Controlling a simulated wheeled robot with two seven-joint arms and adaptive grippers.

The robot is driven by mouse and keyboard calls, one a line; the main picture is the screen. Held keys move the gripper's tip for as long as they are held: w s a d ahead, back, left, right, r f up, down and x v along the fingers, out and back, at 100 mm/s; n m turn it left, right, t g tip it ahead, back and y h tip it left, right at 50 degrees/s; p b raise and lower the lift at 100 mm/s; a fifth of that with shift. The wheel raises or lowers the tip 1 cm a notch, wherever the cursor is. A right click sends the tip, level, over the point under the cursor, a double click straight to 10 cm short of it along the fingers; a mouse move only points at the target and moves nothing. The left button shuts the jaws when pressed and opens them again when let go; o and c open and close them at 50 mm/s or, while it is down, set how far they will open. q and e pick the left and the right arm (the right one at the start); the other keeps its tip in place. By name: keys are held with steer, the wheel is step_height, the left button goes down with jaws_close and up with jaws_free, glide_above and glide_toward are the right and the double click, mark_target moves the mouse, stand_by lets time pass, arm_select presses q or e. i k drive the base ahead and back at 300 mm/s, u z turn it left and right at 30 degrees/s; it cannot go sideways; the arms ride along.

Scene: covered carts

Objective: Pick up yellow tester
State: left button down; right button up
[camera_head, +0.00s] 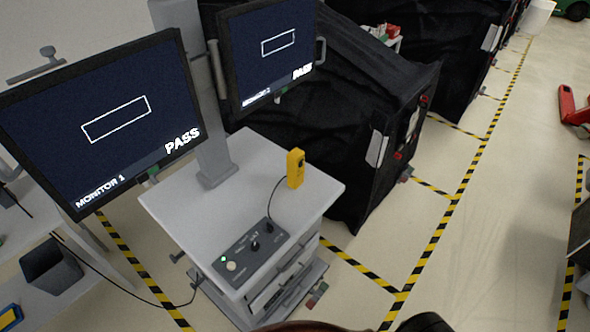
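The yellow tester (295,168) stands upright on the grey top of a cart (190,196), near its back right edge. A dark cable runs from the tester to a grey control box (250,250) with knobs and a green light at the front of the same top. Nothing touches the tester except its cable. Neither of my grippers can be made out in the view. Dark rounded shapes at the bottom edge may be parts of my own body.
Two monitors (105,115) (268,50) reading PASS stand on a post behind and left of the tester. Black covered carts (340,120) stand just behind. A blue and yellow item (10,318) lies at lower left.

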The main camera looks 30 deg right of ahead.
mark_target(295, 175)
steer(key=k, duration=0.55)
steer(key=z, duration=0.95)
steer(key=i, duration=1.05)
steer(key=z, duration=0.15)
steer(key=k, duration=0.3)
steer(key=u, duration=0.25)
